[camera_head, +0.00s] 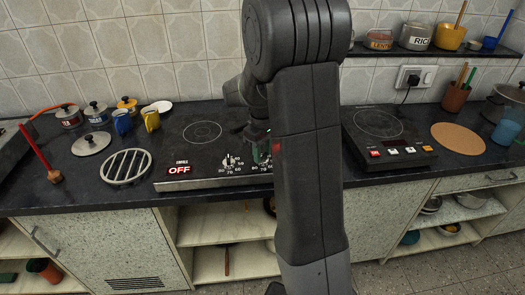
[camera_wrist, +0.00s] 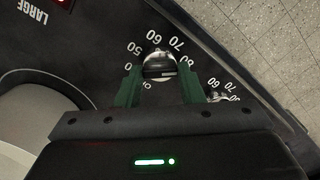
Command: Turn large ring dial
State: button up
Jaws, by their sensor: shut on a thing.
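The large ring dial (camera_wrist: 159,66) is a shiny metal knob with a printed number scale around it, on the front of the black hob (camera_head: 177,185). My gripper (camera_wrist: 160,83) has its green fingers on either side of the knob and is shut on it. The word LARGE (camera_wrist: 32,18) and part of a red display (camera_wrist: 64,3) show at the upper left of the wrist view.
A second dial (camera_wrist: 219,97) sits close beside the held one; it also shows in the head view (camera_head: 231,161). A display there (camera_head: 179,170) reads OFF. A pale round thing (camera_wrist: 30,105) lies close to my gripper. A trivet (camera_head: 126,167) stands left of the hob.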

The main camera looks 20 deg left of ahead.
aim_at(262, 155)
jog(key=shift+n, duration=0.3)
jog(key=o, duration=1)
jog(key=shift+r, duration=0.1)
notch_tip(262, 155, up, 14)
jog(key=shift+f+p, duration=0.2)
jog(key=shift+p, duration=0.3)
jog(key=shift+f, duration=0.1)
